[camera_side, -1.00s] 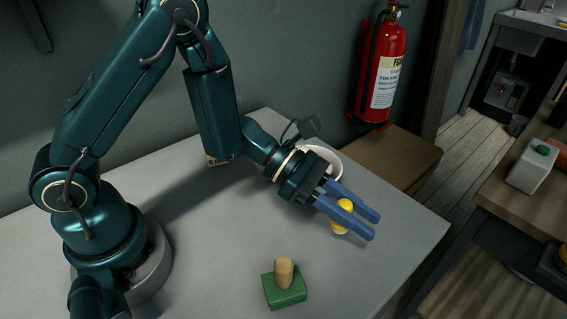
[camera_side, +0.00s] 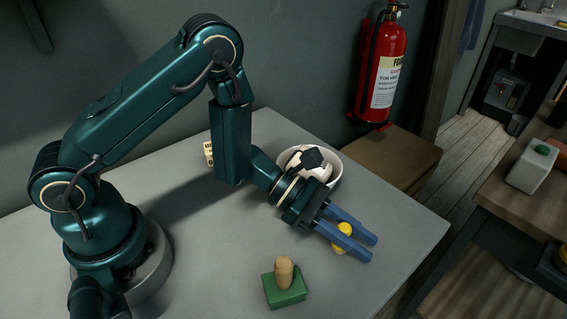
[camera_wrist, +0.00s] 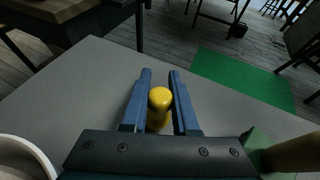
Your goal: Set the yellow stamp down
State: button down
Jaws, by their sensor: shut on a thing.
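The yellow stamp (camera_side: 344,229) is between the blue fingers of my gripper (camera_side: 352,243) in the side view, near the right part of the grey table. Its rounded knob shows above the fingers and a little of its lower part shows below them. In the wrist view the yellow stamp (camera_wrist: 159,99) stands between both fingers (camera_wrist: 160,85), close to the palm. My gripper is shut on it. The stamp's base is mostly hidden, and I cannot tell whether it touches the table.
A green block (camera_side: 286,296) with a wooden handle (camera_side: 284,271) stands on the table (camera_side: 215,265) in front. A white bowl (camera_side: 337,169) with something pale in it stands behind my gripper. A small labelled item (camera_side: 208,152) is behind my arm. The table right of the stamp is bare.

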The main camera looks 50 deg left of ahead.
aim_at(339, 225)
jog(key=c, duration=0.7)
grip_release()
jog(key=shift+r, duration=0.2)
jog(key=v, duration=0.7)
jog(key=shift+a+r, duration=0.1)
jog(key=shift+a, duration=0.05)
jog(key=s+d+r+m+g+y, duration=0.25)
jog(key=s+r+m+g, duration=0.35)
jog(key=s+r+m, duration=0.55)
jog(key=a+m+t+y, duration=0.2)
jog(key=a+m+y, duration=0.1)
jog(key=a, duration=0.1)
jog(key=a+m+t+y, duration=0.2)
jog(key=a+m+y, duration=0.1)
jog(key=a+m, duration=0.1)
jog(key=a+m+t+y, duration=0.2)
jog(key=a+m+y, duration=0.2)
jog(key=a, duration=0.1)
jog(key=shift+s+a+f+t, duration=0.15)
jog(key=shift+s+a+t, duration=0.15)
jog(key=shift+s+a, duration=0.1)
